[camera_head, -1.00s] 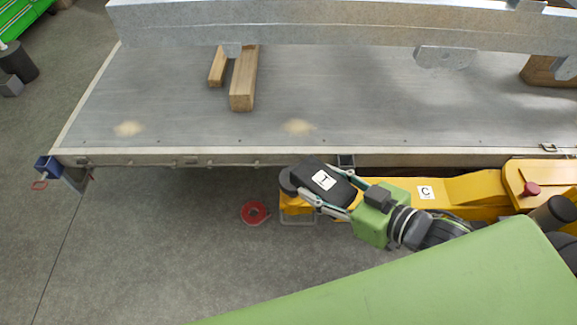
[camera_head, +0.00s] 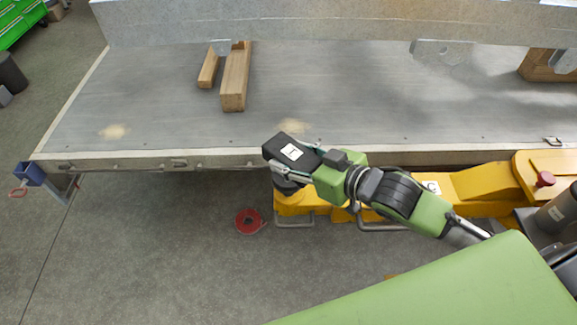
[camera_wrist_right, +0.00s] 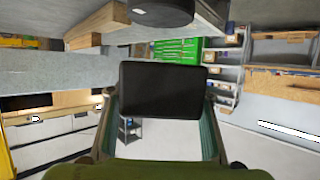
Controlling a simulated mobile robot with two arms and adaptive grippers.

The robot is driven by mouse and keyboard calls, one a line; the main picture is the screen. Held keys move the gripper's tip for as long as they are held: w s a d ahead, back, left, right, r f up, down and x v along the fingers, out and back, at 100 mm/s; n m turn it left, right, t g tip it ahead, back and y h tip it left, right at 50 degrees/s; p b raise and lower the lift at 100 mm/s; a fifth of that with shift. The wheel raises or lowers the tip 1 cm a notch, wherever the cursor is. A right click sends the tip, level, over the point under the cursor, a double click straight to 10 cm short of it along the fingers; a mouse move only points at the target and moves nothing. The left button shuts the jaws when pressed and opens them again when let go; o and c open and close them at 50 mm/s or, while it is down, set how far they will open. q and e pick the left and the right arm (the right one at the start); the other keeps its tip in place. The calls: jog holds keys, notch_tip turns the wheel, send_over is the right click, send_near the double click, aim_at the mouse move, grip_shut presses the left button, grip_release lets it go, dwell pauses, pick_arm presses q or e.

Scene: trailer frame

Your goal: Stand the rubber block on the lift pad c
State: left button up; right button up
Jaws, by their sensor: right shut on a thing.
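The rubber block (camera_head: 275,148) is black with a white label on its upper face. My right gripper (camera_head: 298,163) is shut on it, with fingers along both sides. In the right wrist view the block (camera_wrist_right: 163,90) shows as a dark rectangle between the fingers. The yellow lift (camera_head: 480,182) marked C lies along the trailer's near edge. Its dark round pad (camera_head: 288,188) shows just below the block in the head view, partly hidden by the block and gripper. The block appears held above the pad, apart from it. My left gripper is not in view.
The trailer deck (camera_head: 160,110) has its near edge (camera_head: 130,160) close behind the block. A grey beam (camera_head: 300,22) spans the back. A red ring (camera_head: 249,221) lies on the floor left of the lift.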

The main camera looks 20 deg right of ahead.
jog(key=shift+w+a+f, duration=0.2)
jog(key=shift+w+f, duration=0.65)
jog(key=shift+f, duration=0.25)
jog(key=shift+f+p, duration=0.5)
jog(key=shift+f, duration=0.9)
jog(key=shift+f, duration=0.1)
jog(key=o, duration=1.5)
jog(key=shift+f, duration=0.1)
jog(key=shift+o, duration=0.2)
jog(key=shift+s, duration=0.1)
